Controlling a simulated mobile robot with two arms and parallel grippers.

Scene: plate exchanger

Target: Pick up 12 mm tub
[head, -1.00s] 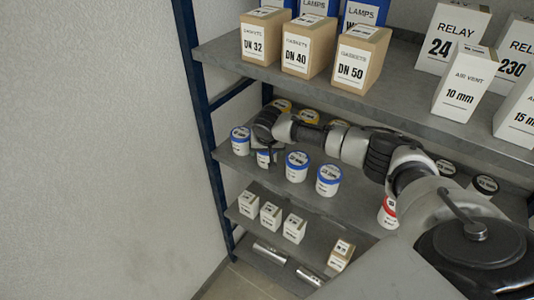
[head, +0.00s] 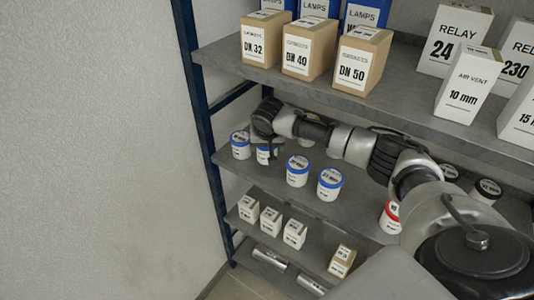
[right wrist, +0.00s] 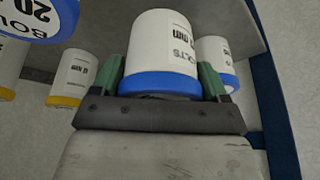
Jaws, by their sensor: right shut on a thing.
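My right gripper (right wrist: 160,88) is shut on a white tub with a blue lid (right wrist: 160,45). Its label is upside down in the right wrist view and appears to read 12 mm. The fingers lie on either side of the tub. In the head view the gripper (head: 268,148) is on the middle shelf's left part, and the held tub (head: 263,155) is partly hidden by it. The left gripper is not in view.
A blue-lidded tub (head: 240,146) stands left of the held one, and two more (head: 298,171) (head: 330,184) stand to its right on the shelf (head: 265,188). The upper shelf (head: 235,62) is above my arm. A blue post (head: 196,90) is at the left.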

